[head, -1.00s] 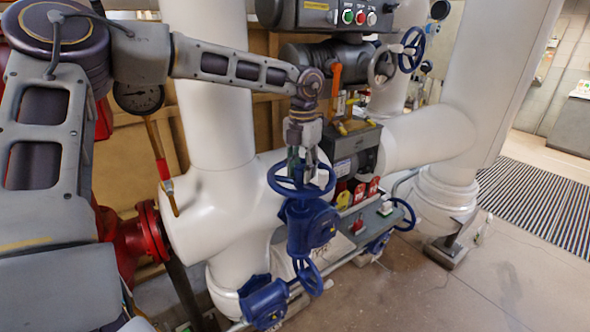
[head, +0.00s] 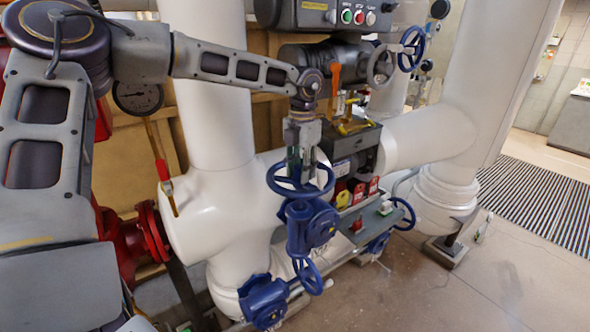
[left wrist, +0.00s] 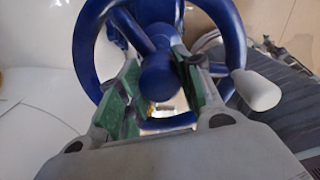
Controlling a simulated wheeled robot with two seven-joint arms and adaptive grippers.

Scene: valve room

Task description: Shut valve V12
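A blue handwheel (head: 300,181) lies roughly level on top of a blue gearbox (head: 311,224), in front of the white pipe. I cannot read a V12 label on it. My left gripper (head: 301,170) reaches down onto this wheel from above. In the left wrist view the green-padded fingers of my left gripper (left wrist: 160,88) are apart, one on each side of the wheel's hub (left wrist: 158,78). I cannot tell whether they touch it. A white knob (left wrist: 257,90) sticks out from the rim at the right. My right gripper is not in view.
Another blue gearbox (head: 264,301) with a small blue handwheel (head: 307,276) sits below. A blue handwheel (head: 403,214) is at the right. Red and yellow tags (head: 358,192) hang close behind. A pressure gauge (head: 138,96) is at the left.

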